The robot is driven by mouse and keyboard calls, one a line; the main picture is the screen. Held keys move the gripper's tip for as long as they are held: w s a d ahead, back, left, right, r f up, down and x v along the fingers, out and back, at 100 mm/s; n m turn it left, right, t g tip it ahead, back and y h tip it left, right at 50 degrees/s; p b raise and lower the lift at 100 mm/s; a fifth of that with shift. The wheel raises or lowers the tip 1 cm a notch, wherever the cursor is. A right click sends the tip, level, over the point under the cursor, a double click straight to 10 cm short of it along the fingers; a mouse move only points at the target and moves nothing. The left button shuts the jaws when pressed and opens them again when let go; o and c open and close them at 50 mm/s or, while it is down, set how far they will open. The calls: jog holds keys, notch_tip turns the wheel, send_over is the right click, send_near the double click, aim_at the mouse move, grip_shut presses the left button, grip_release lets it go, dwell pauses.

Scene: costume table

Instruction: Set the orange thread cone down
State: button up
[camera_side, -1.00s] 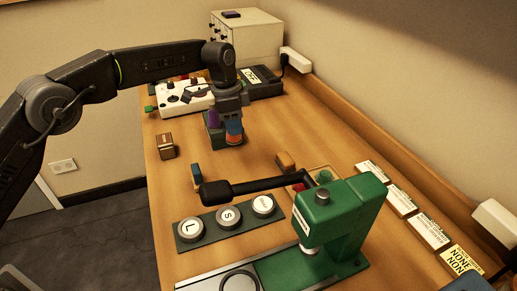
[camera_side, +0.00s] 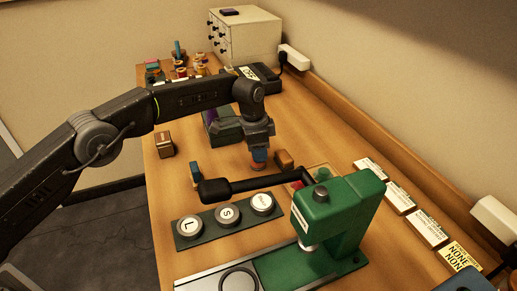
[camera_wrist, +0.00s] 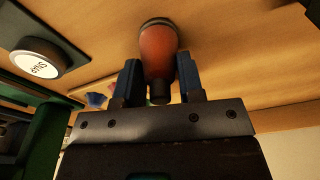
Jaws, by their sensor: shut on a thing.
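The orange thread cone (camera_side: 259,155) hangs under my gripper (camera_side: 259,148), over the middle of the table behind the press lever. In the wrist view the orange cone (camera_wrist: 158,48) sits between the two blue fingers of my gripper (camera_wrist: 158,82), which are shut on its narrow end. Its wide dark base points away from me toward the wooden table. I cannot tell whether the base touches the wood.
A green press (camera_side: 340,215) with a black lever (camera_side: 250,185) stands just in front. A brown block (camera_side: 284,160) is close right, a blue block (camera_side: 195,171) left. A green holder (camera_side: 226,135) stands behind. Labelled button panel (camera_side: 228,221) lies in front.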

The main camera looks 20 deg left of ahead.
jog(key=shift+f, duration=0.1)
jog(key=o, duration=0.9)
jog(key=r, duration=0.4)
jog(key=a+r, duration=0.1)
jog(key=r, duration=0.7)
jog(key=shift+s+a, duration=0.15)
jog(key=shift+s, duration=0.2)
